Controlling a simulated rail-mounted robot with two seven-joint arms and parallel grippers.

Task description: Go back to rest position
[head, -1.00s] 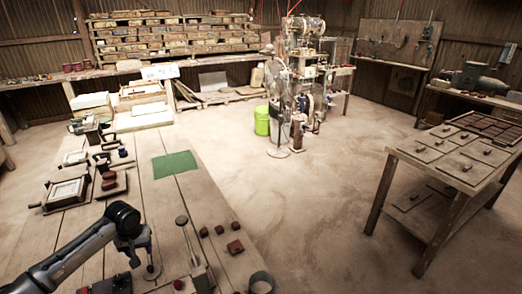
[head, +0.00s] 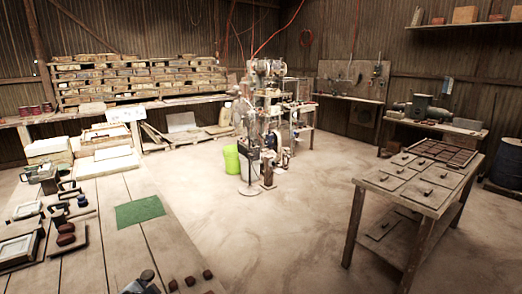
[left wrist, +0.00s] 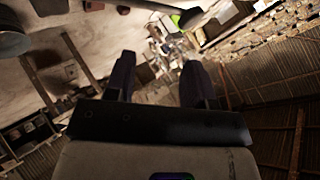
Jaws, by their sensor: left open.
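My left gripper (left wrist: 158,85) shows in the left wrist view with its two dark fingers spread apart and nothing between them. It points out over the workshop, with the room appearing tilted behind it. My left arm and gripper are not in the head view now. My right gripper is in neither view.
A wooden workbench (head: 105,235) runs along the left with a green mat (head: 139,211), wooden frames and dark red lumps (head: 66,234). A tile table (head: 405,205) stands at right. A press machine (head: 262,120) and a lime bucket (head: 231,159) stand behind. The floor between is clear.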

